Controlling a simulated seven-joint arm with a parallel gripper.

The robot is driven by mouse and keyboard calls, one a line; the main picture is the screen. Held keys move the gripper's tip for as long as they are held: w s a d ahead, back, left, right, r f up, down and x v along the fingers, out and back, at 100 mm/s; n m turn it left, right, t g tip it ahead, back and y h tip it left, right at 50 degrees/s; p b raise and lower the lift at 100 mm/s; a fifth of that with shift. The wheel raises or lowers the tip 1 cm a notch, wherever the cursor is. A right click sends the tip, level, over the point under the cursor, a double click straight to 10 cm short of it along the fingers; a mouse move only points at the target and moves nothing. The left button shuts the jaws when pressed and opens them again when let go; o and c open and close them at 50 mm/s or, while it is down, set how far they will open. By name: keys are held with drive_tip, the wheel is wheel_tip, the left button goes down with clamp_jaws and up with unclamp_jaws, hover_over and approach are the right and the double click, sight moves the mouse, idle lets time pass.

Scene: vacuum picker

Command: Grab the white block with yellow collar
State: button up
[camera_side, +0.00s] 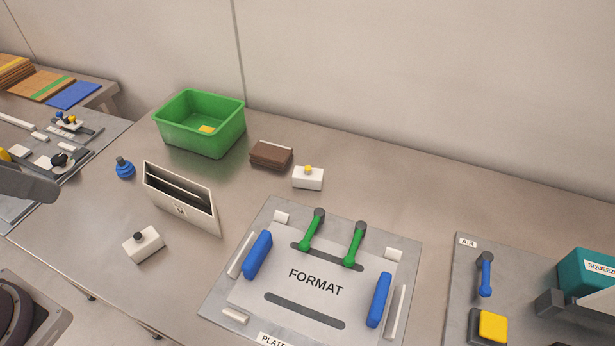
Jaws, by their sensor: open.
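The white block with the yellow collar (308,180) sits upright on the metal table, right of the brown block and behind the FORMAT plate. Its yellow part is a small round piece on top. A second white block (145,246), with a black knob on top, sits at the front left. My gripper is not in view; only a grey part of my arm shows at the left edge.
A green bin (200,128) with a yellow piece inside stands at the back. A brown block (271,155) is close left of the yellow-collared block. A white slotted holder (180,198) and blue knob (124,168) stand left.

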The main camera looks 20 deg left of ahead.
drive_tip(key=w+d+n+g+h, duration=0.45)
drive_tip(key=w+d, duration=0.45)
drive_tip(key=w, duration=0.4)
drive_tip(key=n+t+h, duration=0.2)
drive_tip(key=n+h, duration=0.7)
drive_tip(key=n, duration=0.7)
hover_over(304, 171)
drive_tip(key=s+a, duration=0.1)
drive_tip(key=a, duration=0.3)
wheel_tip(304, 171, down, 21)
drive_tip(key=f, duration=0.6)
drive_tip(key=shift+d+f, duration=0.25)
drive_tip(key=shift+f, duration=0.4)
drive_tip(key=x, duration=0.5)
drive_tip(key=shift+f, duration=0.1)
clamp_jaws()
